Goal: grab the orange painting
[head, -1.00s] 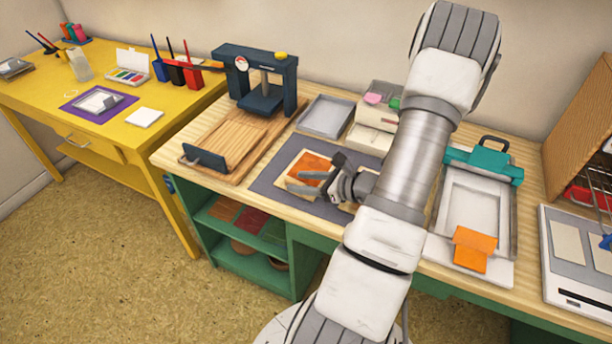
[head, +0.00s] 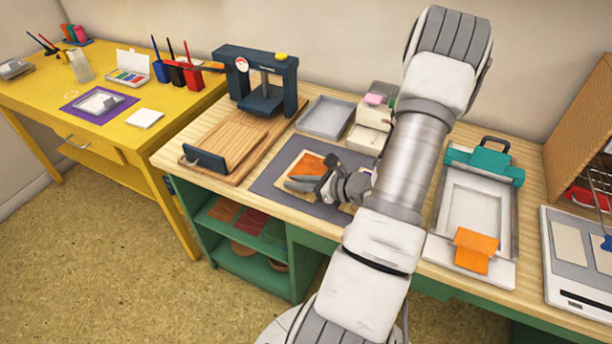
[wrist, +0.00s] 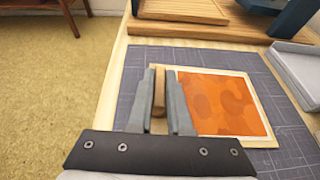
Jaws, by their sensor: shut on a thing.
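The orange painting (wrist: 222,103) is a flat orange panel with a cream border, over the dark grey gridded mat. In the head view, the painting (head: 308,164) shows beside my gripper (head: 305,184), partly covered by it. In the wrist view my gripper (wrist: 159,102) is at the painting's left edge. The right finger hides the left border. I cannot tell how far the painting is off the mat.
The mat (head: 268,180) lies on a wooden worktop. A wooden board with a dark blue press (head: 262,100) stands to the left, a grey tray (head: 326,117) behind. A white tray with a teal clamp (head: 485,160) and orange pieces (head: 474,248) is to the right of my arm.

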